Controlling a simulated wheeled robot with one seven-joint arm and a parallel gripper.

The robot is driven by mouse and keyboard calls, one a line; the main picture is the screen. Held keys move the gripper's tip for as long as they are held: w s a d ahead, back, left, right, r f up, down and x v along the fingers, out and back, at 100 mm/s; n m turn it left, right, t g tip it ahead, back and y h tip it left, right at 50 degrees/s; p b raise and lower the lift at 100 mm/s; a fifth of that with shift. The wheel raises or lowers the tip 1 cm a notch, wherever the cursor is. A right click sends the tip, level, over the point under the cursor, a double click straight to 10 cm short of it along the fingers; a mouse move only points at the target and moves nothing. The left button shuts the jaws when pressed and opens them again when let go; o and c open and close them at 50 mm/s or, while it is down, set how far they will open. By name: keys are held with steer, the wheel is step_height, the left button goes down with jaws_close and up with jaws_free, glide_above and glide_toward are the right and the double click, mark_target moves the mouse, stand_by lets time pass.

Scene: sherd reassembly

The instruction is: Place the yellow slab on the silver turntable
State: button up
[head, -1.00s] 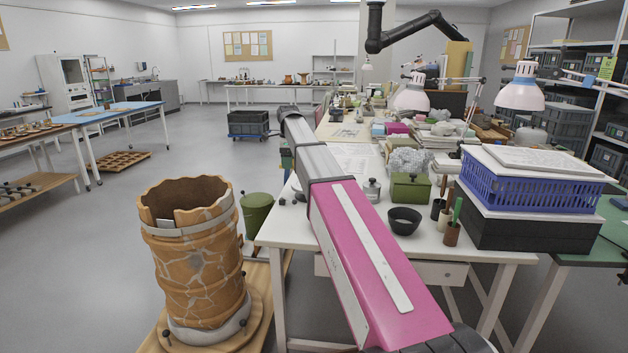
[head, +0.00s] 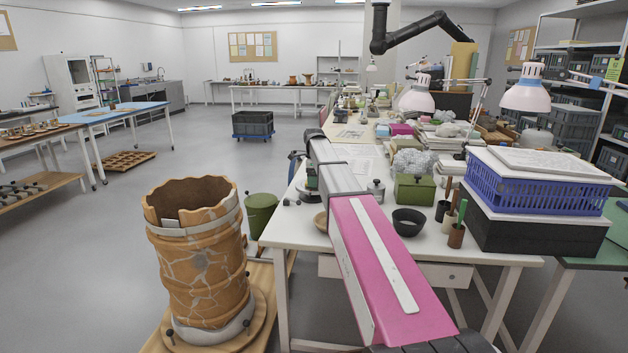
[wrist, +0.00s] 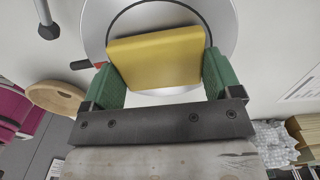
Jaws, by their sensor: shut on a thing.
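The yellow slab (wrist: 157,58) is held between the two green fingers of my gripper (wrist: 160,75) in the wrist view, with one finger at each side. The silver turntable (wrist: 222,22) is a round, pale disc with a dark ring, seen behind and below the slab. The slab overlaps much of the disc, and I cannot tell whether they touch. In the head view my arm reaches over the white table and hides most of the gripper; the slab cannot be made out there.
A wooden bowl (wrist: 56,97) lies beside the turntable. The white table (head: 290,232) also holds a green box (head: 414,188), a black bowl (head: 408,222) and small pots to the right of my arm. A large mended orange vessel (head: 205,255) stands at the left front.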

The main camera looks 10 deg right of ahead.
steer(key=shift+f, duration=0.15)
steer(key=o, duration=0.8)
steer(key=shift+c, duration=0.2)
step_height(320, 180, up, 12)
